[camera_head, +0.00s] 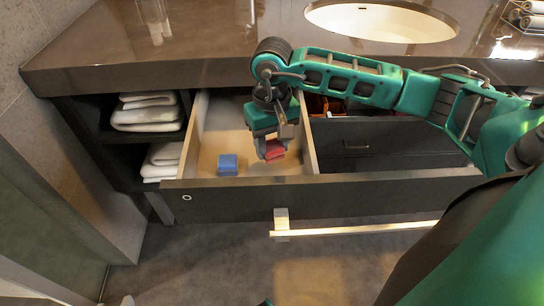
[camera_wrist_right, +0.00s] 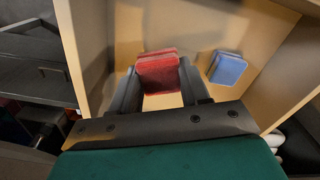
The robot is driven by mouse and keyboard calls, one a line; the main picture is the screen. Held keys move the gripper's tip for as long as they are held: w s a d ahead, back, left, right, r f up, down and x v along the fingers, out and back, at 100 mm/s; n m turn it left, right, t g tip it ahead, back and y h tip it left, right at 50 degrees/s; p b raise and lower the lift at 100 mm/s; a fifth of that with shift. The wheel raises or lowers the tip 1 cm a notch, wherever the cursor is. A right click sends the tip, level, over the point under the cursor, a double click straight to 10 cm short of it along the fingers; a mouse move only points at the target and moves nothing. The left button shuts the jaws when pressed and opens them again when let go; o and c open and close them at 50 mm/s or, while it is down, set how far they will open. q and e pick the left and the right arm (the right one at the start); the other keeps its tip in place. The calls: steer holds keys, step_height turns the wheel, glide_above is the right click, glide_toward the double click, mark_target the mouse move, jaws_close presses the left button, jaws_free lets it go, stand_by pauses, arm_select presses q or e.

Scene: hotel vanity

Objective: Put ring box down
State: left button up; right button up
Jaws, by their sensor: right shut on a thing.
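A red box, which looks like the ring box (camera_head: 274,150), is between the fingers of my right gripper (camera_head: 270,153). The gripper is shut on it and points down inside the open drawer (camera_head: 203,140). In the right wrist view the red box (camera_wrist_right: 158,72) sits between the two dark fingers (camera_wrist_right: 160,88). I cannot tell whether it touches the drawer floor. A small blue box (camera_head: 228,165) stands on the drawer floor to the left of the gripper. It also shows in the right wrist view (camera_wrist_right: 228,68), apart from the red box. My left gripper is not in view.
The drawer front (camera_head: 240,203) stands out from the vanity, with a light handle bar (camera_head: 350,229) in front. The drawer's right wall is close to my gripper. Folded white towels (camera_head: 147,112) fill the shelves at left. The counter (camera_head: 200,50) with a sink (camera_head: 380,22) overhangs behind.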

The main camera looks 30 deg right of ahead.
mark_target(272, 155)
step_height(272, 155, down, 4)
steer(key=shift+f+b, duration=0.1)
steer(key=shift+b, duration=0.2)
steer(key=shift+f, duration=0.15)
steer(key=o, duration=1)
steer(key=shift+o, duration=0.2)
steer(key=shift+r, duration=0.5)
step_height(272, 155, up, 12)
steer(key=shift+f+p, duration=0.25)
steer(key=shift+p, duration=0.8)
